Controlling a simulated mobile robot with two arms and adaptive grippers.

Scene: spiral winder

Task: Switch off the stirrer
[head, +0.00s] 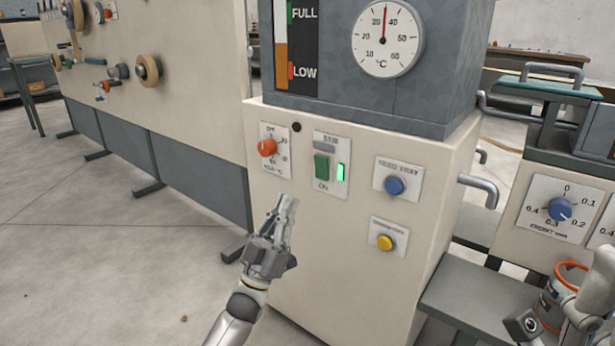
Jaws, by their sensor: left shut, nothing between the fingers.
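The stirrer switch (321,167) is a green rocker on a light plate on the front of the cream cabinet. The plate reads "STIR" at its top and "ON" at its bottom. A narrow green lamp (341,172) beside the rocker is lit. My left gripper (288,204) is in front of the cabinet, below and left of the switch in the picture. Its fingers are shut, point upward and hold nothing. It appears apart from the switch plate. My right gripper is not clearly visible.
An orange-red knob (267,147) sits left of the switch. A blue button (394,186) and a yellow button (386,243) are to the right. A thermometer dial (387,38) and a level gauge (302,45) are above. Open floor (130,240) lies to the left.

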